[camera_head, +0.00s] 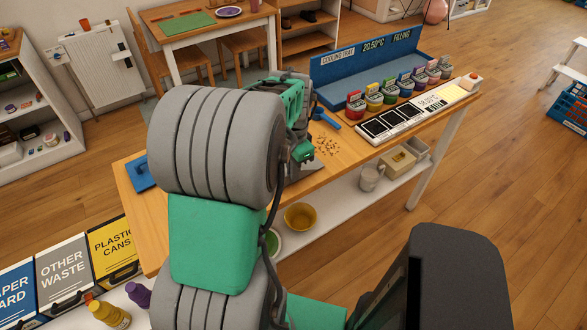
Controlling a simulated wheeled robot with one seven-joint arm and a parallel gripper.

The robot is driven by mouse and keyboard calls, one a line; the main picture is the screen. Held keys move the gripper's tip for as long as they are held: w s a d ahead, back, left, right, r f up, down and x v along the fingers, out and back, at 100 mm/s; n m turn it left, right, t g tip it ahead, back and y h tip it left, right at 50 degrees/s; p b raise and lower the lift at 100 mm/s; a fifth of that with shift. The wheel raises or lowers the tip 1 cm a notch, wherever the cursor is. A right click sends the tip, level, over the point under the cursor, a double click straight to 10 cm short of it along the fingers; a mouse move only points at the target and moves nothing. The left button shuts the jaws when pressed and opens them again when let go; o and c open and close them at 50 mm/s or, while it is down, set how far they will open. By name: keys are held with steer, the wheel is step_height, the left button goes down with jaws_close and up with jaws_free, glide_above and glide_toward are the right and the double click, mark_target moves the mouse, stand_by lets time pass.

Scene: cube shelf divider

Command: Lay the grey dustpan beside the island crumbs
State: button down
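The crumbs (327,146) lie scattered on the wooden island top (345,160), just right of the end of my arm. A small blue handle-like thing (327,119) shows just behind the crumbs, partly hidden by my arm. My gripper (302,152) is over the island close to the left of the crumbs. Its fingers are not clearly visible, so whether it is open or holds something cannot be seen.
A blue display stand (365,68) with several coloured pots and a panel with dark screens (390,122) fill the island's right end. A blue object (143,174) lies at its left end. A yellow bowl (300,216) and a mug (369,178) stand on the lower shelf.

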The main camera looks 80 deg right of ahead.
steer(key=shift+f, duration=0.35)
steer(key=c, duration=1.5)
jaws_free()
steer(key=shift+c, duration=0.2)
step_height(320, 180, up, 8)
steer(key=shift+f+b, duration=0.1)
steer(key=shift+b, duration=0.5)
